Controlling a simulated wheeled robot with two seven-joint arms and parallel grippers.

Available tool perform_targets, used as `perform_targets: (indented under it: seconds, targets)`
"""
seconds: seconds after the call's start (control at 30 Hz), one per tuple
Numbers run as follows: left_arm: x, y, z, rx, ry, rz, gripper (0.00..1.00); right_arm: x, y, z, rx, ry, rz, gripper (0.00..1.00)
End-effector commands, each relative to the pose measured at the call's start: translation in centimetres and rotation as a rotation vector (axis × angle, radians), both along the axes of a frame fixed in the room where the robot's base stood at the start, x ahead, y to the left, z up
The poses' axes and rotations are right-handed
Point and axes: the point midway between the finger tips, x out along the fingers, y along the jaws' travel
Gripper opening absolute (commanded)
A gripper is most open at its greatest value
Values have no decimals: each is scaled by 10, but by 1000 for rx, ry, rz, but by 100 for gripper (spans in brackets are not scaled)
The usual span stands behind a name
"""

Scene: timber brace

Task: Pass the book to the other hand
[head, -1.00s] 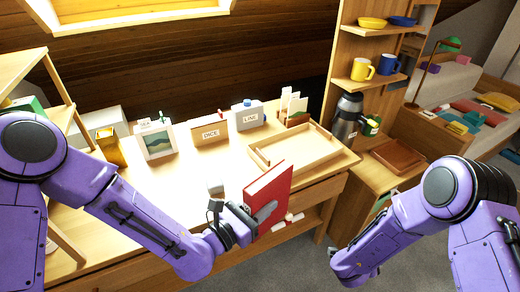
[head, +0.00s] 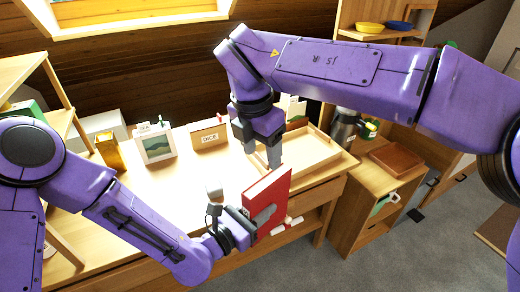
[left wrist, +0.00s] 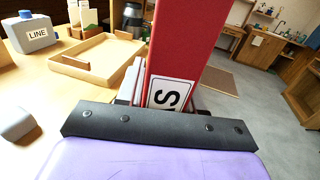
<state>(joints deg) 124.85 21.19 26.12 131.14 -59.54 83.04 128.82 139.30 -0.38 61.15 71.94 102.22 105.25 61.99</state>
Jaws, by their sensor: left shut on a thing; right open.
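The red book (head: 270,197) stands upright above the front edge of the desk in the head view. My left gripper (head: 249,222) is shut on its lower part. In the left wrist view the book (left wrist: 188,45) rises from the jaws, with a white label bearing a black letter near its base. My right gripper (head: 262,153) points down over the desk, just above and behind the book in the picture. It is open and empty, and appears apart from the book. Its exact gap to the book cannot be told.
A wooden tray (head: 318,158) lies on the desk behind the book. A box marked DICE (head: 209,135) and a picture frame (head: 156,144) stand at the back. A side cabinet (head: 365,190) with a brown tray (head: 396,158) is at the right.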

Motion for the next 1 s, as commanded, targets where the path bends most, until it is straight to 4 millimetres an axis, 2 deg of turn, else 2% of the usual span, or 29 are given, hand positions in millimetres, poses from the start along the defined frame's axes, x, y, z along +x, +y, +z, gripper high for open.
perform_targets:
  seconds: [0.07, 0.17, 0.4, 0.6, 0.77, 1.0]
  targets:
    - [0, 0, 1, -1, -2, 0, 0, -4, 3, -1, 15, 16, -5, 62]
    - [0, 0, 1, -1, -2, 0, 0, -4, 2, -13, 15, 21, -5, 62]
    - [0, 0, 1, -1, -2, 0, 0, 2, -3, -67, 13, 21, -3, 62]
    - [0, 0, 1, -1, -2, 0, 0, 8, -7, -103, 14, 18, -4, 62]
    - [0, 0, 1, -1, -2, 0, 0, 9, -8, -116, 14, 17, -4, 62]
    - [0, 0, 1, -1, -2, 0, 0, 10, -8, -118, 14, 17, -5, 62]
